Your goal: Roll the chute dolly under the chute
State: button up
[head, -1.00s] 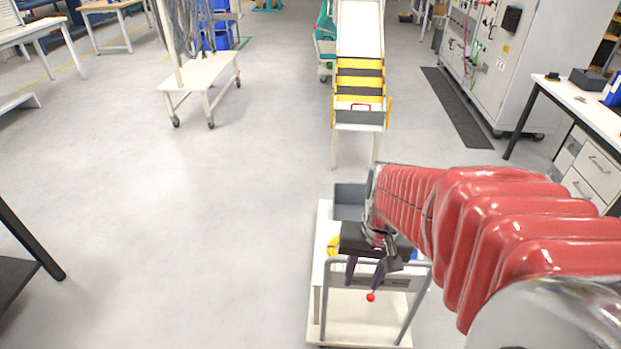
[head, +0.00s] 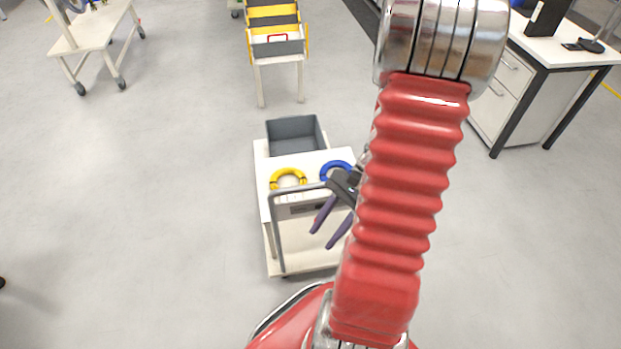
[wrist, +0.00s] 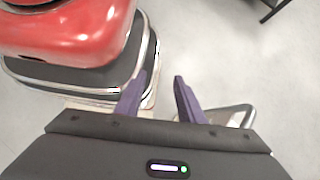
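The chute dolly is a white cart (head: 262,210) with a grey push handle (head: 275,232) on its near side. It carries a grey bin (head: 295,150), a yellow ring (head: 288,177) and a blue ring (head: 326,170). The chute (head: 275,45), with yellow and grey slats and a lower end on white legs, stands beyond the dolly with clear floor between them. My gripper (head: 325,228) is open, its purple fingers apart and empty near the right side of the handle. In the wrist view my gripper (wrist: 162,95) shows bare floor between its fingers. My arm hides the dolly's right side.
A white wheeled cart (head: 95,28) stands at the upper left. A workbench with drawers (head: 500,80) is at the upper right. The floor (head: 150,190) left of the dolly is clear.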

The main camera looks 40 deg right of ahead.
jog(key=w+d+f+m+t+y, duration=0.1)
jog(key=d+f+m+t, duration=0.45)
jog(key=m, duration=0.55)
jog(key=w+d+f+m+t+y, duration=0.1)
jog(key=w+d+f+m+t, duration=0.1)
jog(key=f+m+t, duration=0.65)
jog(key=w+d+r+m+t+h, duration=0.2)
jog(key=d+r+m+t+h, duration=0.2)
jog(key=d+m, duration=0.3)
jog(key=r+m, duration=0.1)
jog(key=m, duration=0.4)
jog(key=shift+w+d+t+h, duration=0.3)
jog(key=shift+d+h, duration=0.1)
jog(key=shift+w, duration=0.1)
jog(key=x, duration=1.3)
jog(key=shift+w+a, duration=0.15)
jog(key=shift+w, duration=0.15)
jog(key=shift+r, duration=0.1)
grip_shut()
